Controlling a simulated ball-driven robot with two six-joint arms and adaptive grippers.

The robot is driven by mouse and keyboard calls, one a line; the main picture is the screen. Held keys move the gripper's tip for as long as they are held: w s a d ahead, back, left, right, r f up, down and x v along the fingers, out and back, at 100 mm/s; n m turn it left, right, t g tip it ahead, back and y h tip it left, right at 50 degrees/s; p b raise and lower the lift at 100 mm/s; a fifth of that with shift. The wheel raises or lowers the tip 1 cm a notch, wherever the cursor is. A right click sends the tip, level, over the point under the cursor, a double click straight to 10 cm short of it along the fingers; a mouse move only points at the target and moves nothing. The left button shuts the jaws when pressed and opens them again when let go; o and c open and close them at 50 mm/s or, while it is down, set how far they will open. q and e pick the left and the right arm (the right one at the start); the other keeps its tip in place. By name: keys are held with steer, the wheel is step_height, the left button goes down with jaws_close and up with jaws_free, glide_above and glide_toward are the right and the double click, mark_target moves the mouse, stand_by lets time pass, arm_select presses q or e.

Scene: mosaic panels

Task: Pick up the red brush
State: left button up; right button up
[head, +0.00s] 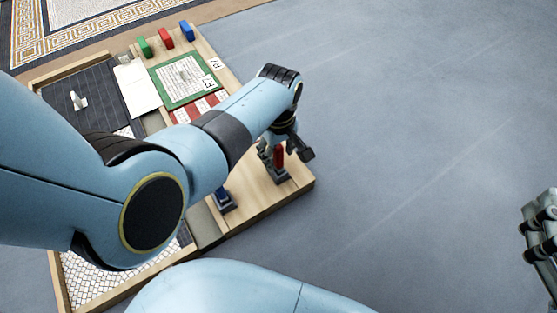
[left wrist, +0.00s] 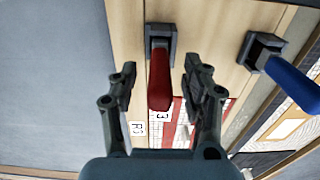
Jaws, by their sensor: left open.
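The red brush (left wrist: 160,80) stands in a small dark square holder (left wrist: 173,31) on the wooden board, and its handle shows between my left fingertips in the left wrist view. In the head view the red brush (head: 278,156) is near the board's right corner, partly behind my left gripper (head: 284,148). My left gripper (left wrist: 163,75) is open, with one finger on each side of the handle and visible gaps to it. My right gripper (head: 540,230) shows only partly at the right edge of the head view; its jaws are unclear.
A blue brush (head: 222,198) stands in its own holder beside the red one; it also shows in the left wrist view (left wrist: 290,82). Green (head: 144,47), red (head: 165,39) and blue (head: 187,31) blocks stand at the board's far edge. The grey floor (head: 420,130) to the right is clear.

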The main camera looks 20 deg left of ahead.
arm_select(q)
steer(key=shift+f, duration=0.15)
jaws_close()
arm_select(e)
steer(key=shift+w+a+r+t+y, duration=0.1)
steer(key=shift+w+r+t, duration=0.1)
steer(key=shift+r, duration=0.2)
steer(key=shift+w+d+r+t+y, duration=0.1)
steer(key=shift+w+r+t, duration=0.15)
steer(key=shift+r, duration=0.15)
steer(key=shift+w+a+r+t+y, duration=0.1)
steer(key=shift+w+r+t, duration=0.1)
steer(key=shift+r, duration=0.2)
steer(key=shift+s, duration=0.1)
